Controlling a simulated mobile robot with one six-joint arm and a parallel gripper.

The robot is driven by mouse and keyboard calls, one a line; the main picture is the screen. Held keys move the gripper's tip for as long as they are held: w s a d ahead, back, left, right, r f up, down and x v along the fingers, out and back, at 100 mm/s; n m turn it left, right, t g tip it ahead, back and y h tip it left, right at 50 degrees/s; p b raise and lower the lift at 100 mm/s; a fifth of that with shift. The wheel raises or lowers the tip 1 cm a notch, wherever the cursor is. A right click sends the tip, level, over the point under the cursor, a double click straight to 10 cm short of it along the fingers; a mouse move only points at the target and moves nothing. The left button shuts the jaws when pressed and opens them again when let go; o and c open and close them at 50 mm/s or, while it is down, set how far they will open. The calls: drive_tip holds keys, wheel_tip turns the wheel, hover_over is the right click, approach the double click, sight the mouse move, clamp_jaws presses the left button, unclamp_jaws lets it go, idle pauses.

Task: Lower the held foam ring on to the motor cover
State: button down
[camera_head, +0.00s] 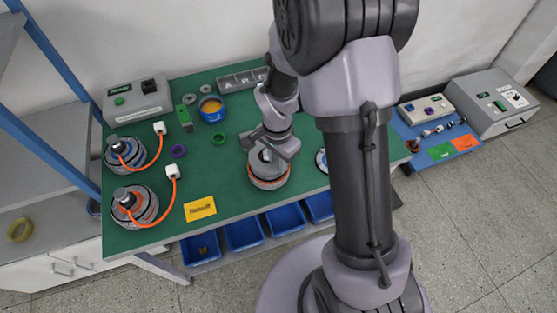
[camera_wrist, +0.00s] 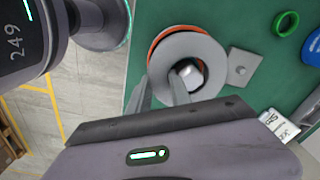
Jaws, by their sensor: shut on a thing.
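The motor (camera_head: 268,183) sits on the green table, below my gripper (camera_head: 268,156). In the wrist view, the foam ring (camera_wrist: 205,51) is a flat grey ring, and my gripper (camera_wrist: 161,82) is shut on its near-left side, one finger outside the ring and one in its hole. The motor's orange rim (camera_wrist: 162,36) shows past the ring's upper left edge, so the ring lies a little off to the lower right. A pale hub (camera_wrist: 188,72) shows through the hole. The ring hides most of the motor cover; I cannot tell if they touch.
A small grey plate with a knob (camera_wrist: 241,68) lies close beside the motor. A green ring (camera_head: 218,138), a purple ring (camera_head: 178,151) and a blue tub (camera_head: 211,108) stand farther left. Two motors with orange cables (camera_head: 137,205) occupy the left end. A yellow card (camera_head: 200,209) lies in front.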

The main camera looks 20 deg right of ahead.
drive_tip(key=shift+f, duration=0.45)
drive_tip(key=shift+s, duration=0.25)
drive_tip(key=shift+f+b, duration=0.1)
drive_tip(key=shift+b, duration=0.2)
drive_tip(key=c, duration=1.1)
unclamp_jaws()
drive_tip(key=shift+s, duration=0.15)
wheel_tip(320, 180, up, 18)
drive_tip(key=p, duration=0.6)
